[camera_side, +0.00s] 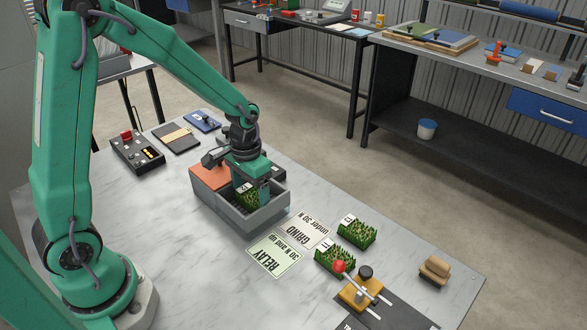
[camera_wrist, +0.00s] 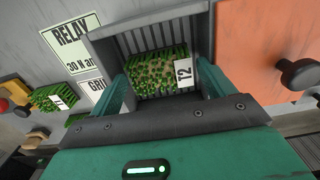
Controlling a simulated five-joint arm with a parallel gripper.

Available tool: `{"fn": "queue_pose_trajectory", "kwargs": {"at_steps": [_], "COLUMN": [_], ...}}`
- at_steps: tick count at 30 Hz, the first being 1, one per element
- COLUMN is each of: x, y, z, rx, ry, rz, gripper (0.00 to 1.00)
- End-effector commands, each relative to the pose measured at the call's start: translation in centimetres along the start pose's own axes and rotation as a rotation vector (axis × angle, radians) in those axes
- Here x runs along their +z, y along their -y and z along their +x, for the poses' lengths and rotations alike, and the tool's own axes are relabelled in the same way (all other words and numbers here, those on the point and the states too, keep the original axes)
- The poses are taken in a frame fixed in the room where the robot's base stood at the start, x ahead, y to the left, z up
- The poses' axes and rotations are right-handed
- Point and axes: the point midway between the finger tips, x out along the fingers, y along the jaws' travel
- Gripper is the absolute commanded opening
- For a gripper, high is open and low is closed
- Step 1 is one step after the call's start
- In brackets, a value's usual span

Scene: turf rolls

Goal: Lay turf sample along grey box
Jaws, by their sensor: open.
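A green turf sample (camera_side: 247,196) with a white label lies inside the grey box (camera_side: 270,216). In the wrist view the turf sample (camera_wrist: 152,74) shows the label 12, and the grey box (camera_wrist: 148,20) has ribbed inner faces. My gripper (camera_side: 252,190) points down into the box. In the wrist view my gripper (camera_wrist: 164,86) is open, with one finger on each side of the turf. A gap shows beside the turf on the left; contact on the right cannot be told. The turf's underside is hidden.
An orange panel (camera_side: 206,178) with a dark knob (camera_wrist: 299,74) adjoins the box. A RELAY card (camera_side: 274,256) and GRIND card (camera_side: 307,229) lie beside it. Two more turf samples (camera_side: 334,258) (camera_side: 357,233), a yellow device (camera_side: 360,292) and a brown block (camera_side: 435,270) stand beyond.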

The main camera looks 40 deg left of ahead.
Motion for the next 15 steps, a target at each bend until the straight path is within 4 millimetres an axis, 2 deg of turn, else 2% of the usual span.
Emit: {"fn": "queue_pose_trajectory", "kwargs": {"at_steps": [15], "x": [-0.3], "y": [0.0], "z": [-6.3], "rx": [0.0], "ry": [-0.012], "rz": [0.001], "gripper": [0.98]}}
